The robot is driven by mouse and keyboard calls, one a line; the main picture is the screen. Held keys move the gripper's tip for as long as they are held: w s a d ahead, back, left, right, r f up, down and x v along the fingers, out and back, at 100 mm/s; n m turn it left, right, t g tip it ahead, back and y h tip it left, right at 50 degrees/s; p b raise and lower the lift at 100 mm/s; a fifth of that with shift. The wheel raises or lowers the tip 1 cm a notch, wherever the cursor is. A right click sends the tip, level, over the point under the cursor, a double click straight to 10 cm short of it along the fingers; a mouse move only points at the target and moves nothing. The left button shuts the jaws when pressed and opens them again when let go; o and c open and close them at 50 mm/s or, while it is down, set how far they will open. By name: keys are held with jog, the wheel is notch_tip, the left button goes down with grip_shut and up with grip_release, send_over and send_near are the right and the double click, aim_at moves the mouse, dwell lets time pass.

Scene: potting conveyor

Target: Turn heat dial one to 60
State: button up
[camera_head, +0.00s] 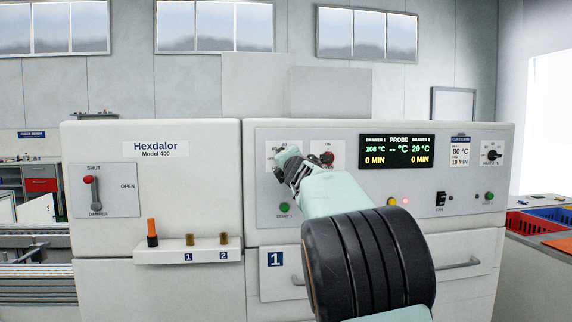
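The Hexdalor oven's control panel (440,148) faces me. My gripper (284,156) is at the panel's upper left, over the place of a dial with a white scale plate (275,148). The gripper and arm hide the dial's knob and most of its scale, so I cannot read its setting or tell whether the fingers touch or grip it. The black display (397,151) shows 106 °C and 0 MIN on the left, dashes under PROBE, and 20 °C and 0 MIN on the right.
Another heat dial (493,155) is at the far right, beside a card (460,152) reading 80 °C. A damper lever (92,190) and a small shelf (190,255) are at left.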

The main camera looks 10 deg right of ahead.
jog(key=shift+n, duration=1.2)
jog(key=o, duration=1.2)
jog(key=shift+c, duration=0.2)
jog(key=s, duration=1.2)
